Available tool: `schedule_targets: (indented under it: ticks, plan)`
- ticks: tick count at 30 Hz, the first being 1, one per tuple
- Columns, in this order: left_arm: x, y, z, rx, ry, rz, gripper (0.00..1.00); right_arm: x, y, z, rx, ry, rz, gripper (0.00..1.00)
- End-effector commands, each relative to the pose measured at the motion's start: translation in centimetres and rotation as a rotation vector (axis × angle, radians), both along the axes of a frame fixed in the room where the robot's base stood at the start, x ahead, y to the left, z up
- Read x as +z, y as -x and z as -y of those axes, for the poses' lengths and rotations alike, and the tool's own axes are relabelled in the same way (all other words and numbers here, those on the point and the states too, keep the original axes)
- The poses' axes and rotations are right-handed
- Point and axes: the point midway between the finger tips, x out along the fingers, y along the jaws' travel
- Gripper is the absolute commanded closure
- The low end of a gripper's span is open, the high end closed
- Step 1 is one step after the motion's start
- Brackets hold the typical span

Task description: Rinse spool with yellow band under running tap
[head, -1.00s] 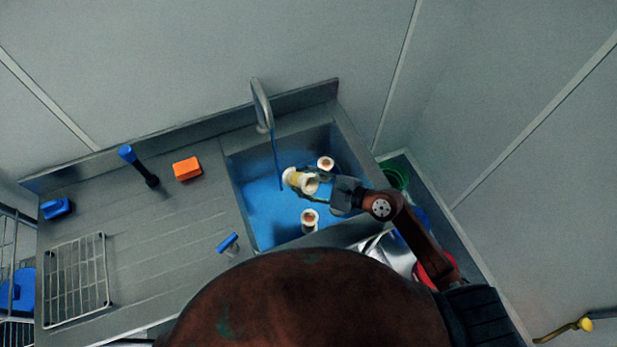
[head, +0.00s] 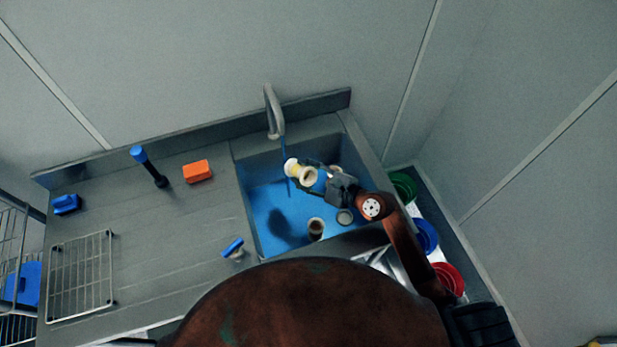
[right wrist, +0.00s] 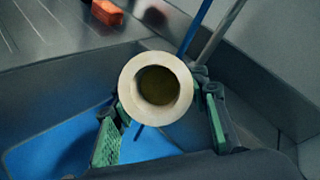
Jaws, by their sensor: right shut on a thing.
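The spool with the yellow band (head: 299,171) is held above the sink basin, tilted; its white flanged end and hollow core show in the right wrist view (right wrist: 128,82). My right gripper (head: 317,180) is shut on it, with green finger pads on both sides in the wrist view (right wrist: 160,122). The tap (head: 272,108) pours a thin blue stream (head: 284,148). The stream overlaps the spool's left end in the head view; I cannot tell whether it touches. In the wrist view the stream (right wrist: 196,28) runs behind the spool. My left gripper is not in view.
Another spool (head: 316,229) stands in the blue-floored sink (head: 262,215); one more (head: 335,169) is partly hidden behind my gripper. Coloured bowls (head: 426,235) stand right.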

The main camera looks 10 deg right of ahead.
Motion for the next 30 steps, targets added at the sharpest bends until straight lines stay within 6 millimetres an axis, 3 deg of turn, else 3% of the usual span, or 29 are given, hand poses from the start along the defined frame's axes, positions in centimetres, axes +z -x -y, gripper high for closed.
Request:
schedule_targets:
  ticks: [18, 30]
  plan:
    - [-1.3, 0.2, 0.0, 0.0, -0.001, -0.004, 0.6, -0.9, -4.9, -2.9, 0.001, 0.001, 0.002, 0.91]
    - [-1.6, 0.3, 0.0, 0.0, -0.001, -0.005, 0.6, -1.0, -6.2, -3.6, 0.0, -0.001, 0.001, 0.91]
